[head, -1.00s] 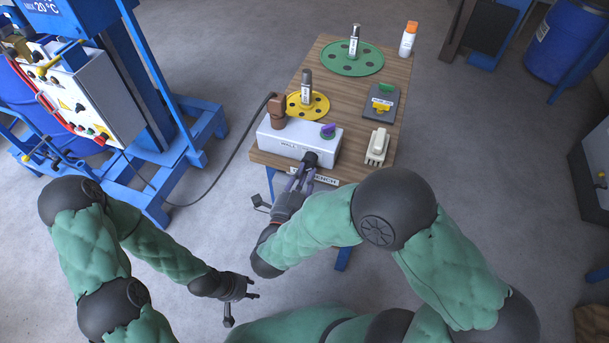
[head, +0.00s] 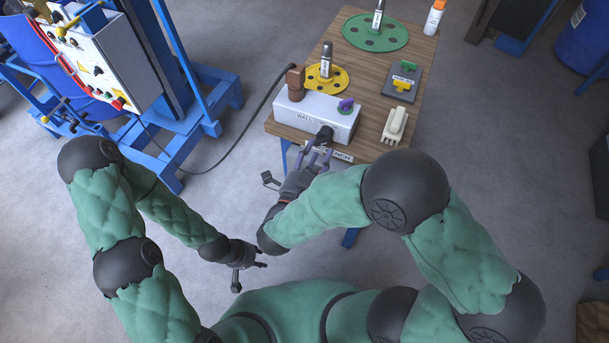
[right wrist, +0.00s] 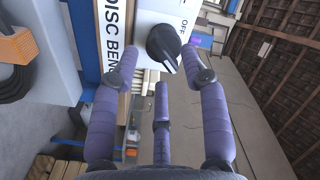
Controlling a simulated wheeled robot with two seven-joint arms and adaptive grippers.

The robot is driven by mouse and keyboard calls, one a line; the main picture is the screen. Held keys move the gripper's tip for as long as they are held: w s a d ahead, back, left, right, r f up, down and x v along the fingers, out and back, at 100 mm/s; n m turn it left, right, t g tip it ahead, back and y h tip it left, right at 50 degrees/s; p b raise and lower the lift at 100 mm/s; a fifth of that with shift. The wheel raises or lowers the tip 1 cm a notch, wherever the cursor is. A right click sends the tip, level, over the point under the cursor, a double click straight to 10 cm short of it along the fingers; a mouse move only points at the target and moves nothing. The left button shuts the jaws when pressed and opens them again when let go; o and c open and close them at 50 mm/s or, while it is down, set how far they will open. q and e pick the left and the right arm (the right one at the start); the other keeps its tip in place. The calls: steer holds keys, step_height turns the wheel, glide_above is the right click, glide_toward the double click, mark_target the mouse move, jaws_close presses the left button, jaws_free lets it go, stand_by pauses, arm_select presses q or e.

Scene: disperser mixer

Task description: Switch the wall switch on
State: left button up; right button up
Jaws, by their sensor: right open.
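The wall switch is a white box (head: 312,113) marked "WALL" at the front of the wooden bench, with a black rotary knob (head: 325,133) on its near face. In the right wrist view the knob (right wrist: 164,46) carries a white pointer line, and the word "OFF" shows beside it. My right gripper (head: 320,158) is open just in front of the knob. In the right wrist view its purple fingers (right wrist: 160,72) are spread, with the knob ahead of their tips and no clear contact. My left gripper (head: 258,259) hangs low, away from the bench; its finger opening is unclear.
A brown plug (head: 295,82) with a cable and a purple knob (head: 345,105) sit on the box. The bench also holds yellow (head: 327,78) and green discs (head: 375,31), a grey block (head: 402,82) and a white holder (head: 395,125). A blue-framed machine (head: 175,85) stands left.

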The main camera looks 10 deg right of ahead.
steer(key=v, duration=1)
arm_select(q)
steer(key=shift+s+a, duration=0.1)
arm_select(e)
steer(key=shift+s+a, duration=0.15)
stand_by(0.3)
